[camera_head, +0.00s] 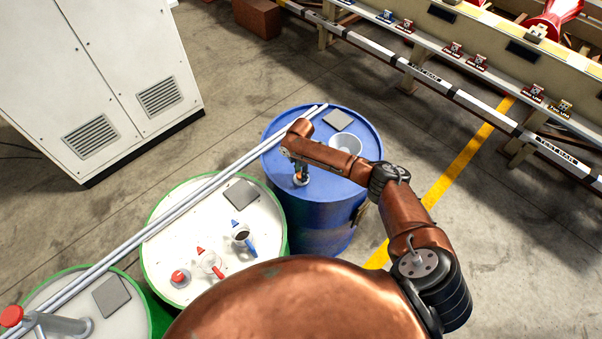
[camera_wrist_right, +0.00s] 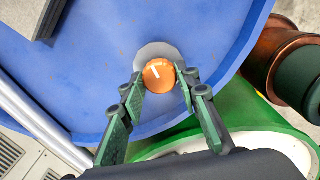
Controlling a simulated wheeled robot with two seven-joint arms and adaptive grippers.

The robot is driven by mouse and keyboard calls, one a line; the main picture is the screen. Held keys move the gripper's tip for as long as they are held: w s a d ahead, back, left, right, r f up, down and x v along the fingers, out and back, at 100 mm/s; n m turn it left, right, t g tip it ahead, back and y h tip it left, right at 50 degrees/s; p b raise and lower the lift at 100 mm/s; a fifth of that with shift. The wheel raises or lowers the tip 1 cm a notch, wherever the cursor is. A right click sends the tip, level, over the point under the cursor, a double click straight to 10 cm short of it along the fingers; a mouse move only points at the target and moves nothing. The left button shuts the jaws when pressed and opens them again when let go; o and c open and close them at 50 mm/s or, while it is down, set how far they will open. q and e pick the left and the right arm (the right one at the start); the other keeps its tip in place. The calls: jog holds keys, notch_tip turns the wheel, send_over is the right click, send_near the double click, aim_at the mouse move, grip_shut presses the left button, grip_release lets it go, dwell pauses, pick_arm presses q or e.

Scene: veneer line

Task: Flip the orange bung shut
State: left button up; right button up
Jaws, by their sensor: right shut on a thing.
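The orange bung (camera_wrist_right: 158,75) is round with a white mark and sits over a pale grey disc (camera_wrist_right: 150,50) on the blue drum top (camera_wrist_right: 85,85). In the head view the blue drum (camera_head: 320,190) stands near the middle, and the bung is mostly hidden by my gripper. My right gripper (camera_head: 300,177) reaches down at the drum's near left part. In the wrist view my right gripper (camera_wrist_right: 163,79) has one finger on each side of the bung and is shut on it. How far the bung is turned cannot be told. My left gripper is not in view.
A pale bowl (camera_head: 345,145) and a grey square plate (camera_head: 337,120) lie on the blue drum. Long metal pipes (camera_head: 200,187) cross the drum tops. A green-rimmed white drum (camera_head: 165,225) holds a dark-filled cup (camera_head: 241,236) and red-topped items. A white cabinet (camera_head: 100,70) stands left.

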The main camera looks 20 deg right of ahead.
jog(key=shift+n, duration=0.5)
jog(key=o, duration=1.2)
jog(key=shift+c, duration=0.2)
jog(key=shift+r, duration=0.15)
notch_tip(320, 180, up, 12)
jog(key=shift+f, duration=0.2)
